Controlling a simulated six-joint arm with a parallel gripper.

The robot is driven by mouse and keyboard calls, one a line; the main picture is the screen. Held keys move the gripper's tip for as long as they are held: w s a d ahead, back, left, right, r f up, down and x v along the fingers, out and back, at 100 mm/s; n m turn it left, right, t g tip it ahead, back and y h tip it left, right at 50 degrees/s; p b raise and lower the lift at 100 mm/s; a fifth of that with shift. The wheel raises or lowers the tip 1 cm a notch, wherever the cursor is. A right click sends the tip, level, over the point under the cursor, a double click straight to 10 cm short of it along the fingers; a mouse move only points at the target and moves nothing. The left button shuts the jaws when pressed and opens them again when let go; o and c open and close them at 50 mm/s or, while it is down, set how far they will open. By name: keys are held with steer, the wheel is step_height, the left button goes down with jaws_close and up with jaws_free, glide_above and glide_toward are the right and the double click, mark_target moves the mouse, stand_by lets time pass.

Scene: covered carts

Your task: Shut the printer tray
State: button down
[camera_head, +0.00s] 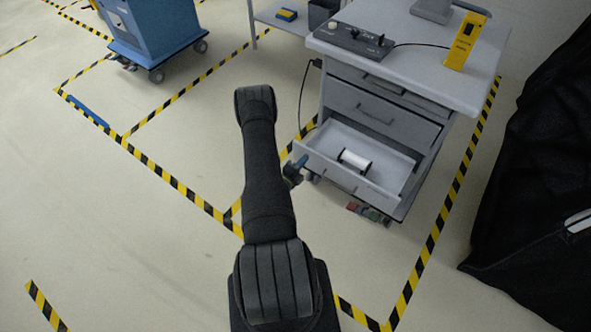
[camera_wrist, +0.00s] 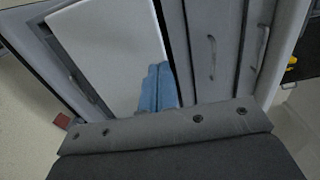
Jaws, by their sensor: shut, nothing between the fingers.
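The printer tray (camera_head: 372,190) is a pale pull-out drawer low in a grey cart, and it stands open toward the front. A white roll on a dark holder (camera_head: 355,161) lies inside it. My gripper (camera_head: 298,168) is beside the tray's left front corner; I cannot tell whether it touches. In the wrist view the tray's white inside (camera_wrist: 105,45) lies up and left of the gripper's blue fingers (camera_wrist: 158,86). The fingers are shut together with nothing between them, and they overlap the tray's edge in that picture.
Closed drawers (camera_head: 375,110) with handles sit above the tray. The cart top (camera_head: 420,60) bears a control box (camera_head: 352,40) and a yellow device (camera_head: 466,42). Coloured items (camera_head: 368,212) show under the tray. A black-draped shape (camera_head: 535,180) stands right.

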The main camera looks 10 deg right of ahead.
steer(key=shift+x, duration=0.9)
steer(key=shift+d, duration=0.1)
steer(key=x, duration=2.2)
steer(key=shift+w+d, duration=0.25)
steer(key=shift+w, duration=0.05)
steer(key=shift+d+r, duration=0.1)
steer(key=shift+r, duration=0.05)
steer(key=v, duration=1.5)
steer(key=shift+w+d, duration=0.1)
steer(key=shift+w, duration=0.1)
steer(key=x, duration=1.3)
steer(key=shift+w+d+f, duration=0.25)
steer(key=shift+w, duration=0.05)
